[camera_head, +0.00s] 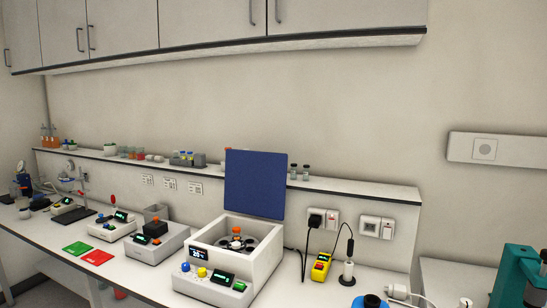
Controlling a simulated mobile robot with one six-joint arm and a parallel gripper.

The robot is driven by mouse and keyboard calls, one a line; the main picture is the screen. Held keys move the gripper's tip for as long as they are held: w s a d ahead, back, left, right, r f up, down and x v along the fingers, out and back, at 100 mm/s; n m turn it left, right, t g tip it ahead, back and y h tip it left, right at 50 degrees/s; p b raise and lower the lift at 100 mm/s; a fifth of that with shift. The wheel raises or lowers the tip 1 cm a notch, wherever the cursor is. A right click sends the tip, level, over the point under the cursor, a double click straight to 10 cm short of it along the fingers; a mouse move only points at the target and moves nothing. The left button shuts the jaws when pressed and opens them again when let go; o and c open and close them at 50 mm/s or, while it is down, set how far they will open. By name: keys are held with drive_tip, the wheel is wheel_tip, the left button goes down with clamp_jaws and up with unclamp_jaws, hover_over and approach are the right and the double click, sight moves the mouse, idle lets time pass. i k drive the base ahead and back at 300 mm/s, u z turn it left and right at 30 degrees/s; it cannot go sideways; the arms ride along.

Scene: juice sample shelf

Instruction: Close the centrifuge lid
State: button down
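The sloped front panel has a small display (199,254), a blue and a yellow knob and a green-lit readout. My gripper is not in view.
Left of the centrifuge stands a grey device with an orange top (155,240). A shelf (340,186) with vials runs behind. Cupboards (210,25) hang above. Teal equipment (515,279) stands far right.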

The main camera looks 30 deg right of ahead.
sight(255, 182)
drive_tip(key=k, duration=0.6)
drive_tip(key=z, duration=0.1)
drive_tip(key=i, duration=1.2)
drive_tip(key=u, duration=0.85)
drive_tip(key=i, duration=0.85)
drive_tip(key=u, duration=0.55)
